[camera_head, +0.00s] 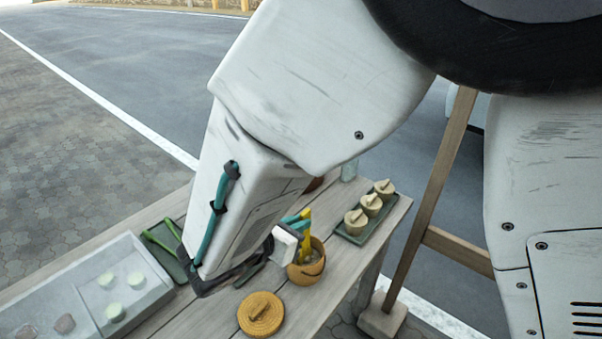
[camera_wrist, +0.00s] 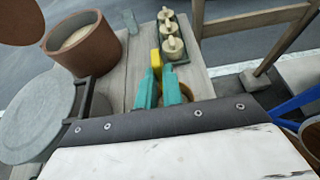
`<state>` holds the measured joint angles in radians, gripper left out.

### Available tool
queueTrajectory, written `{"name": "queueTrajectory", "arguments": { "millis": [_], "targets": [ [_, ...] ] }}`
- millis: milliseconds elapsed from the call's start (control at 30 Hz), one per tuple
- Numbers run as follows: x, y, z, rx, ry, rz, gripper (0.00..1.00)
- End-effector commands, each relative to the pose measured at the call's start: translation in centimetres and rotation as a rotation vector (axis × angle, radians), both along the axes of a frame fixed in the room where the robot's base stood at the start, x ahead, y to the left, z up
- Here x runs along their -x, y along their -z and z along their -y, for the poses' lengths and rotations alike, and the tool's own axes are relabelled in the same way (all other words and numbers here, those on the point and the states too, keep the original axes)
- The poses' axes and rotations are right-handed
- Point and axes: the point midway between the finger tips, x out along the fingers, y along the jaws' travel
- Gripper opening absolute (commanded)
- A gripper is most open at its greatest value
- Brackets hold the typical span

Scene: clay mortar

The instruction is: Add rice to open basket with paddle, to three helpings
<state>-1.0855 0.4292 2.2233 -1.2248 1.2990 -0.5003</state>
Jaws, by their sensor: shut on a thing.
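My gripper (camera_head: 303,220) has teal fingers shut on the yellow paddle (camera_head: 304,243). In the wrist view the gripper (camera_wrist: 161,72) grips the yellow paddle (camera_wrist: 155,60) at its top. The open woven basket (camera_head: 306,272) stands on the table under the paddle, whose lower end reaches down into its mouth. In the wrist view the basket (camera_wrist: 188,91) is mostly hidden behind the fingers. I cannot tell how much rice it holds. Its round woven lid (camera_head: 261,314) lies on the table nearby. A brown pot (camera_wrist: 103,58) holds pale rice (camera_wrist: 75,38).
Three lidded baskets (camera_head: 371,204) stand on a green tray (camera_head: 350,238) at the right. A grey tray (camera_head: 70,290) with pale and brownish pieces lies at the left, near a dark green tray (camera_head: 163,238). A grey round lid (camera_wrist: 35,118) is beside the pot. A wooden post (camera_head: 432,190) stands right.

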Motion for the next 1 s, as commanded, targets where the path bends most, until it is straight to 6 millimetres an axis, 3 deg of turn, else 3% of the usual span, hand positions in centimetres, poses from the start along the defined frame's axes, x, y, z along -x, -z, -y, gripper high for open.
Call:
{"name": "queueTrajectory", "arguments": {
  "millis": [1000],
  "targets": [
    [0.0, 0.73, -0.01, 0.001, 0.0, -0.001, 0.0]
  ]
}}
